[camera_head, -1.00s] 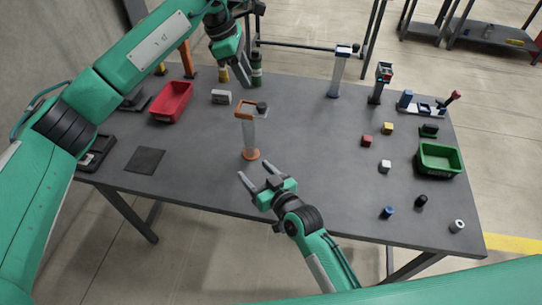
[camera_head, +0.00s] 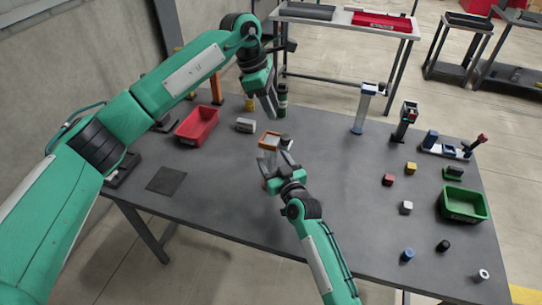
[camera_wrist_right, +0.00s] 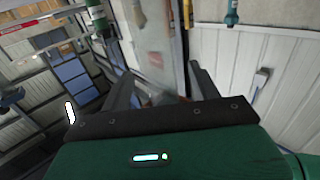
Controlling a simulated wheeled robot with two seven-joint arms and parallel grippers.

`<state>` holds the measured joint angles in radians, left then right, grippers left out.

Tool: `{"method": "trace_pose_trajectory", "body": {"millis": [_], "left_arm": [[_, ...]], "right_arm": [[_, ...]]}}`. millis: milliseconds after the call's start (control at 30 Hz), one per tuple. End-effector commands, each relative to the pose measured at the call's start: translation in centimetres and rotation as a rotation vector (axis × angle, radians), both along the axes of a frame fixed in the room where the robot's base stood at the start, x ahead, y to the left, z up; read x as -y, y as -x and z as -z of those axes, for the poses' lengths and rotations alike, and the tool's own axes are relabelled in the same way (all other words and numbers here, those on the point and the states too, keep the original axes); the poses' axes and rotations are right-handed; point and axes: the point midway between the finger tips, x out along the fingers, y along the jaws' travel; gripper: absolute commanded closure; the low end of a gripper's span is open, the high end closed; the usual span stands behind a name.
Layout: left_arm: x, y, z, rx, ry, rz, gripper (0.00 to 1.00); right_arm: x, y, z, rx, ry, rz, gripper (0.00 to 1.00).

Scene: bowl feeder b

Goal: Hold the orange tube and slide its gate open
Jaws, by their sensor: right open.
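The orange tube is a clear upright tube with an orange collar (camera_head: 269,139) at its top. A dark knob (camera_head: 285,141) sits at the collar's right side. My right gripper (camera_head: 276,158) is open in front of the tube and hides its lower part and base. In the right wrist view the clear tube (camera_wrist_right: 157,45) stands between the two spread fingers of my right gripper (camera_wrist_right: 160,75); I cannot tell whether either touches it. My left gripper (camera_head: 270,114) points down above and behind the collar, apart from it. Its finger gap is unclear.
A red bin (camera_head: 197,125) and a grey block (camera_head: 245,125) stand left of the tube. A dark green bottle (camera_head: 283,98) is close behind my left gripper. Other tube stands (camera_head: 363,107), small coloured blocks and a green bin (camera_head: 463,204) are to the right.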

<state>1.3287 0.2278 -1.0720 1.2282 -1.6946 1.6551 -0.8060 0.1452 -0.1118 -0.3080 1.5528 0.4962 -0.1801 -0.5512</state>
Motion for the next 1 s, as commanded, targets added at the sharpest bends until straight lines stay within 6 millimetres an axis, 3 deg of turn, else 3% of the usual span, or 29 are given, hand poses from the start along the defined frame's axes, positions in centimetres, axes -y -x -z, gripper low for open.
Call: {"method": "trace_pose_trajectory", "body": {"millis": [200, 567, 833, 867, 1000], "left_arm": [[0.0, 0.0, 0.0, 0.000, 0.000, 0.000, 0.64], [0.0, 0.0, 0.0, 0.000, 0.000, 0.000, 0.64], [0.0, 0.0, 0.0, 0.000, 0.000, 0.000, 0.64], [0.0, 0.0, 0.0, 0.000, 0.000, 0.000, 0.64], [0.0, 0.0, 0.0, 0.000, 0.000, 0.000, 0.64]], "right_arm": [[-0.8, -1.9, 0.0, -0.001, 0.000, 0.000, 0.38], [-0.9, -2.2, 0.1, -0.001, 0.000, 0.000, 0.38], [-0.9, -2.2, 0.1, -0.001, 0.000, 0.000, 0.89], [-0.9, -2.2, 0.1, -0.001, 0.000, 0.000, 0.65], [-0.9, -2.2, 0.1, -0.001, 0.000, 0.000, 0.93]]}}
